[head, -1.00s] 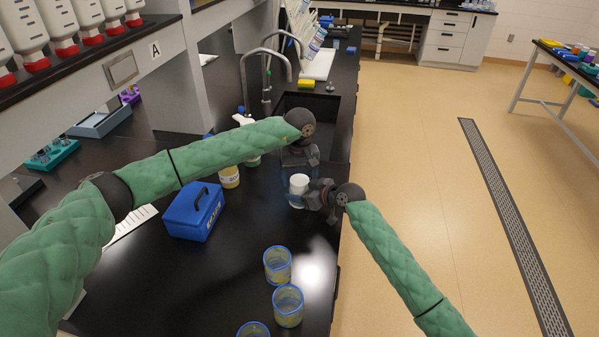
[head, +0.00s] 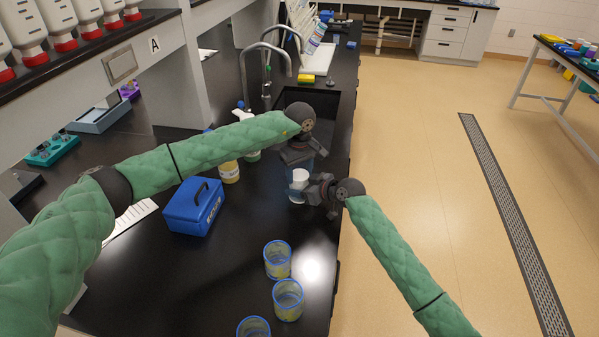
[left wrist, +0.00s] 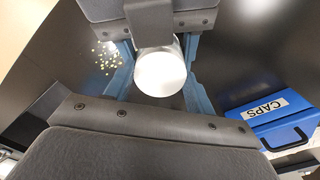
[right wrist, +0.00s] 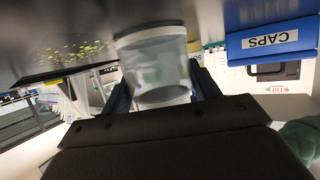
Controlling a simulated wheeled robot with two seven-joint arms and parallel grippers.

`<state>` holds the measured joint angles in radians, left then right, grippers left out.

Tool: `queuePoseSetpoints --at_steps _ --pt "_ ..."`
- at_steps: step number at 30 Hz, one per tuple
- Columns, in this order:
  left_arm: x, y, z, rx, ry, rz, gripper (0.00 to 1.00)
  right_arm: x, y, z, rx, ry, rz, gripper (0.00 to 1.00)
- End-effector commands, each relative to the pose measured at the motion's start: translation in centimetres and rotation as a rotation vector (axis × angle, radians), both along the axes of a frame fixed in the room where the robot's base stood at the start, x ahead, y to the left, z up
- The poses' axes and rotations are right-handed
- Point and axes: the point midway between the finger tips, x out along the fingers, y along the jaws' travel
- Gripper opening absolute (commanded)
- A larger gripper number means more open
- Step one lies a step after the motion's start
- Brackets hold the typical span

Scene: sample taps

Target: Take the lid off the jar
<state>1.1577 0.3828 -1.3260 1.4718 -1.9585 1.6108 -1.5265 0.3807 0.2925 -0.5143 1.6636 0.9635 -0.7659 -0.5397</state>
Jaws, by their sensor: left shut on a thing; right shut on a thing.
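The clear jar (right wrist: 155,62) with its white lid (left wrist: 160,74) is at the black bench's right edge, also showing white in the head view (head: 299,180). My left gripper (head: 303,172) reaches in from above and is shut on the lid, its blue fingers on either side in the left wrist view. My right gripper (head: 312,190) comes from the right and is shut on the jar's body, which shows between its fingers in the right wrist view. The lid sits at the jar's mouth; whether there is a gap between them I cannot tell.
A blue CAPS box (head: 195,207) stands left of the jar. Several blue-rimmed beakers (head: 288,300) stand nearer along the bench. A yellow-labelled bottle (head: 229,173) stands behind my left forearm. The sink (head: 335,110) and faucets lie beyond. Bare bench lies between box and beakers.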

Motion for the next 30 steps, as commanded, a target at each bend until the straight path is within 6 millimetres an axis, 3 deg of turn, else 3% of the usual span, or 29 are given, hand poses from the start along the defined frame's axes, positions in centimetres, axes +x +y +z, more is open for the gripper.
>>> queuePoseSetpoints --at_steps 21,30 --pt "0.05 0.00 0.10 0.000 -0.001 0.987 0.27 -0.06 0.04 -0.08 -0.001 0.001 0.001 0.00" --pt "0.07 0.00 0.12 0.000 -0.002 1.102 0.27 -0.08 0.06 -0.08 -0.001 0.001 0.001 0.00"
